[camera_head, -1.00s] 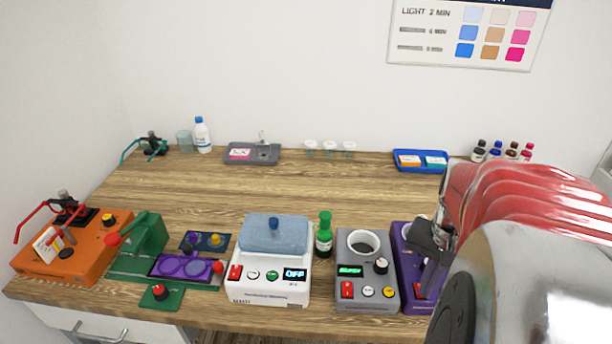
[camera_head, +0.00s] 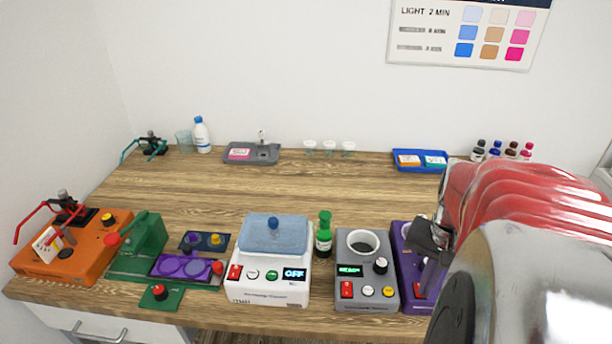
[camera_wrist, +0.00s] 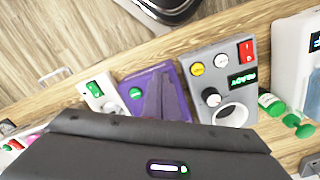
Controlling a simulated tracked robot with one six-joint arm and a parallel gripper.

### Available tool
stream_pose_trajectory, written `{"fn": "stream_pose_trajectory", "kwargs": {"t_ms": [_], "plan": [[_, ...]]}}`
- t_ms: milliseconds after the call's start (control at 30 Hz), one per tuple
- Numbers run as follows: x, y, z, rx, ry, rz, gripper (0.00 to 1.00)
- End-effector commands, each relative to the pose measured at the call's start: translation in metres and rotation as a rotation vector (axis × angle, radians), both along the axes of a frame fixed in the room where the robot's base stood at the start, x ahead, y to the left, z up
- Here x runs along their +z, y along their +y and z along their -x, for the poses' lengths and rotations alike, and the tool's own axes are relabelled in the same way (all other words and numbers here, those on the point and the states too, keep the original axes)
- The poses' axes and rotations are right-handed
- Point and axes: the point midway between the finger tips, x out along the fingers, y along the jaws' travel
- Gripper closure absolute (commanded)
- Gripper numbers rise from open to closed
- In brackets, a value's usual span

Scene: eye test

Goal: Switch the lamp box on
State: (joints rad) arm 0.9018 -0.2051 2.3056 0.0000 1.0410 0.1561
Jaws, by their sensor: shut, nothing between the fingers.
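I cannot tell for sure which device is the lamp box. A purple box (camera_head: 408,297) stands at the front right, partly hidden by my arm. In the wrist view the purple box (camera_wrist: 141,105) shows a green button and a darker purple shape on its top. Beside it in that view is a white box (camera_wrist: 97,91) with a green switch; my arm hides this in the head view. My gripper (camera_head: 429,240) is shut and empty, over or close to the purple box. Contact cannot be told, and its fingertips are not clear in the wrist view.
A grey device (camera_head: 367,272) with a red switch and lit display stands left of the purple box. Further left are a green bottle (camera_head: 323,240), a white device (camera_head: 268,291) reading OFF, a green and purple set (camera_head: 148,248) and an orange box (camera_head: 92,258). The middle table is clear.

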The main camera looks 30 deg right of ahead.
Motion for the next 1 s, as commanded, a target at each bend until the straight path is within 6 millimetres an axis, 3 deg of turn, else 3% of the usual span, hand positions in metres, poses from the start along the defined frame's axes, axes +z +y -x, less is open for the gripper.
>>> {"fn": "stream_pose_trajectory", "kwargs": {"t_ms": [1000], "plan": [[-0.0063, -0.0003, 0.0003, -0.001, 0.000, -0.001, 1.00]]}}
